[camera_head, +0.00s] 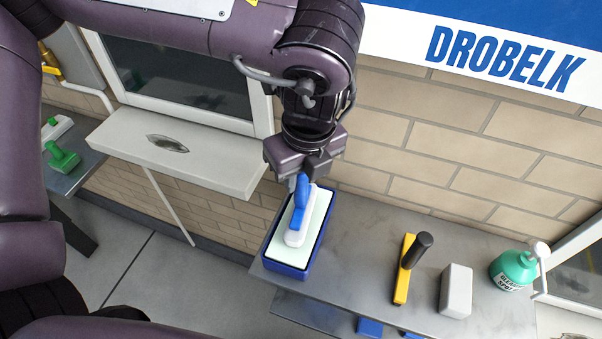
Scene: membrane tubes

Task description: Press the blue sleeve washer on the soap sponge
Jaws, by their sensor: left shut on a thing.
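The blue sleeve washer has a blue handle (301,197) and a white head (297,229). The soap sponge (312,238) is a pale green-white pad in a blue tray (287,271) on the grey shelf. My left gripper (301,178) is shut on the top of the washer's handle, directly above the tray. The washer's head lies over the pad, within the tray's rim; I cannot tell whether it touches the pad. The fingertips are partly hidden by the gripper body. My right gripper is out of view.
On the shelf (365,231) to the right are a yellow squeegee with a black handle (406,270), a white block (456,291) and a green spray bottle (512,269). A white window sill (190,165) juts out at left. A green-handled tool (63,158) lies far left.

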